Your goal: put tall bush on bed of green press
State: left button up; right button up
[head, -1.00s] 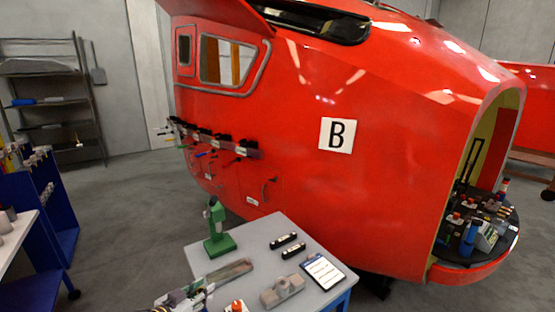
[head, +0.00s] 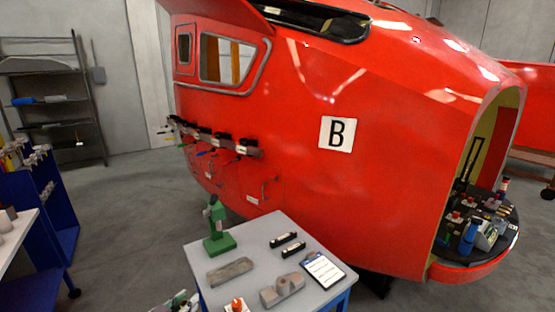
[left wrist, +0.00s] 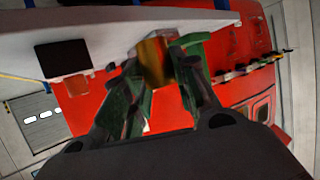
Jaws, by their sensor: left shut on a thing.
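The green press (head: 217,230) stands upright at the far left corner of the grey table, its flat green base on the tabletop. My left gripper (head: 180,302) shows at the bottom edge, beside the table's front left, well apart from the press. In the left wrist view its green fingers (left wrist: 158,66) are shut on a bronze-coloured piece, which looks like the tall bush (left wrist: 153,60). In the head view I cannot make out the bush. My right gripper is in neither view.
On the table (head: 262,227) lie a grey bar (head: 230,271), two black pieces (head: 288,245), a grey block (head: 283,291), a red-topped piece (head: 237,305) and a clipboard (head: 323,270). The red nosecone (head: 300,140) stands close behind. Floor left of the table is clear.

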pick_arm(q)
jog(key=shift+s+a+f+n+y, duration=0.55)
jog(key=shift+s+a+f, duration=0.5)
jog(key=shift+s+a, duration=0.75)
jog(key=d+n+y, duration=0.2)
jog(key=d, duration=0.7)
jog(key=shift+t+y, duration=0.3)
jog(key=shift+y, duration=0.05)
jog(key=shift+f, duration=0.15)
jog(key=shift+w, duration=0.1)
jog(key=shift+w+d+r+m+h, duration=0.1)
jog(key=shift+w+r+m+h, duration=0.25)
jog(key=shift+r+h, duration=0.15)
dwell(0.4)
